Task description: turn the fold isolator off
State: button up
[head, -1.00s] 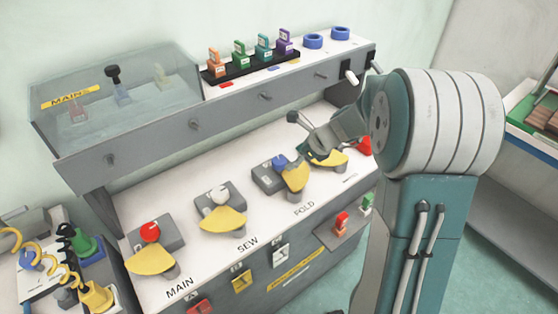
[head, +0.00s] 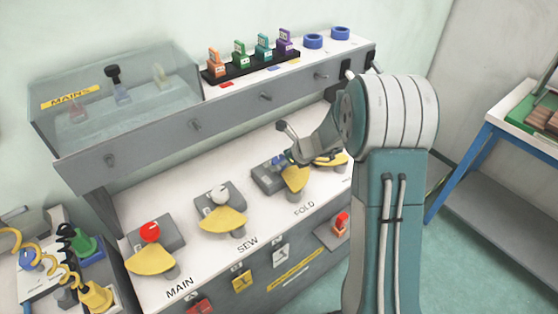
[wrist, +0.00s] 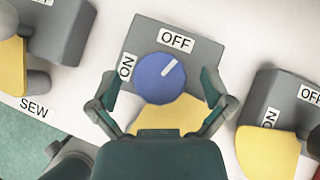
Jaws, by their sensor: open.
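The fold isolator is a grey block with a blue round knob (wrist: 160,78) and a yellow flap, above the FOLD label (head: 304,208). In the wrist view its white pointer mark slants up and right, roughly towards the OFF label (wrist: 176,40) and away from the ON label (wrist: 127,67). My gripper (wrist: 158,80) is open, one finger on each side of the knob, with visible gaps; contact cannot be seen. In the head view my gripper (head: 290,152) is at the fold isolator and partly hides the knob (head: 278,161).
The sew isolator with a white knob (head: 220,192) and the main isolator with a red knob (head: 150,232) stand to the left. Another isolator (wrist: 270,125) is close on the right. A grey shelf front with pegs (head: 196,125) rises behind.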

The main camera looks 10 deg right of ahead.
jog(key=shift+w+a+f, duration=0.15)
jog(key=shift+f, duration=0.05)
jog(key=shift+c, duration=0.3)
jog(key=c, duration=1.3)
jog(key=shift+o, duration=0.2)
jog(key=shift+n+g+y, duration=1)
jog(key=shift+n+g, duration=0.5)
jog(key=shift+n, duration=0.8)
jog(key=o, duration=1.3)
